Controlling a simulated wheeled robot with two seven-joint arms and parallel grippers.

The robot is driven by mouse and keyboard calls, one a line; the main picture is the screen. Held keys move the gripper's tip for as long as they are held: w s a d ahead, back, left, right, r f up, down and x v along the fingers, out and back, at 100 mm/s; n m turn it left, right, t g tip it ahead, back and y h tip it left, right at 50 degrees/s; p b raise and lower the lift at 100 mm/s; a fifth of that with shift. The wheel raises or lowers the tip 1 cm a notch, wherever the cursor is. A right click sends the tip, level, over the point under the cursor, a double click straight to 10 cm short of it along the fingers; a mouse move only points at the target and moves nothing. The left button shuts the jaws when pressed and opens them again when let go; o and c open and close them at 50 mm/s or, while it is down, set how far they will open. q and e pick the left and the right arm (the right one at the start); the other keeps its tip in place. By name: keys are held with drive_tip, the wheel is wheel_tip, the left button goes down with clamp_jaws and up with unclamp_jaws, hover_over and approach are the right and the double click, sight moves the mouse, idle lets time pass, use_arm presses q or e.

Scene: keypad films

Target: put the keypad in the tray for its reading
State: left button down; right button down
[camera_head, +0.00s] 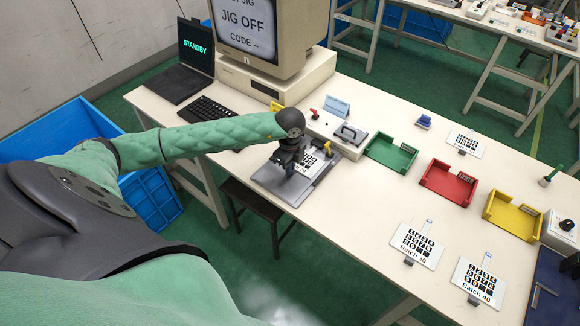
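My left gripper (288,160) points down over a grey plate (272,182) at the table's near edge. A white keypad film (308,165) lies at that plate, partly hidden by the gripper; its label ends in "20". I cannot tell whether the fingers touch it or are closed. Two more films, labelled "Batch 30" (417,242) and "Batch 40" (478,279), lie at the right front. Another film (465,142) lies at the back. A green tray (391,153), a red tray (449,182) and a yellow tray (512,213) stand in a row, looking empty. My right gripper is out of view.
A monitor (247,30) reads "JIG OFF" and "CODE --". A laptop (192,65) reads "STANDBY". A keyboard (208,110) lies before the monitor. A box with a handled lid (350,134) stands behind the plate. The table's middle front is clear. A stool (252,200) is below.

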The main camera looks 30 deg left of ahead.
use_arm(q)
drive_tip(key=shift+s+a, duration=0.1)
drive_tip(key=shift+s, duration=1.2)
drive_tip(key=shift+s+a+r+p, duration=0.1)
drive_tip(key=shift+s+r+p, duration=0.45)
drive_tip(key=shift+s+r, duration=0.35)
drive_tip(key=shift+s+a+r+p, duration=0.1)
drive_tip(key=shift+s+r+p, duration=0.5)
drive_tip(key=shift+s, duration=0.5)
drive_tip(key=shift+d, duration=0.1)
idle(0.5)
